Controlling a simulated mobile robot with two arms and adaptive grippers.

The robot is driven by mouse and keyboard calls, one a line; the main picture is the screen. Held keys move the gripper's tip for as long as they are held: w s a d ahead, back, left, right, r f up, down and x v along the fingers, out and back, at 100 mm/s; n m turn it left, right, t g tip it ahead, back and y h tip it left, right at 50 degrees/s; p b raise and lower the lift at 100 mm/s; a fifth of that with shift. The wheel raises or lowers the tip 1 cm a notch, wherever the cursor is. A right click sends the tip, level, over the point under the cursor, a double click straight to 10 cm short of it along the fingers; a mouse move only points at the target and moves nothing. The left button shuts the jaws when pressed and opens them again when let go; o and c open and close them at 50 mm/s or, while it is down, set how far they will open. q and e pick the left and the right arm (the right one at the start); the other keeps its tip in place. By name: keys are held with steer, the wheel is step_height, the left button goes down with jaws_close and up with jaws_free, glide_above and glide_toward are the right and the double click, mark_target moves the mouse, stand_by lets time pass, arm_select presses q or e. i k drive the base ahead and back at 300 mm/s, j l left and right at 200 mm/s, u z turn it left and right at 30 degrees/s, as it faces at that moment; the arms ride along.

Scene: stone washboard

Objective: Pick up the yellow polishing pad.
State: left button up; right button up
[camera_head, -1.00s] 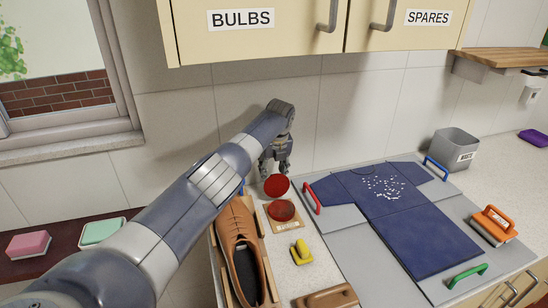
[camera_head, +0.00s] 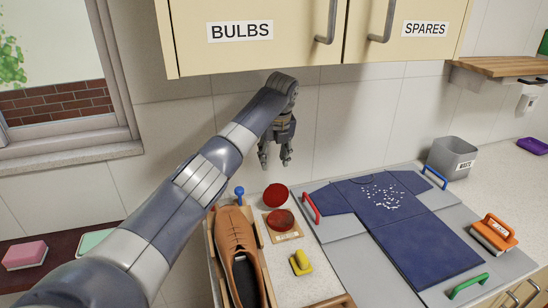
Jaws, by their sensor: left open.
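The yellow polishing pad (camera_head: 300,262) lies on the pale counter strip, right of a brown shoe (camera_head: 238,250) and below the open tin. My left gripper (camera_head: 275,162) is open and empty. It hangs with its fingers down above the back of the counter, behind the tin, well apart from the pad. Nothing covers the pad. My right gripper does not show.
A red-brown polish tin (camera_head: 281,220) and a red disc (camera_head: 276,195) lie between gripper and pad. A folding board (camera_head: 352,262) with a blue shirt (camera_head: 400,225) is on the right. Cupboards (camera_head: 255,55) hang above. A grey waste bin (camera_head: 451,157) stands at the back right.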

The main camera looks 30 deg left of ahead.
mark_target(301, 266)
steer(key=k, duration=1.5)
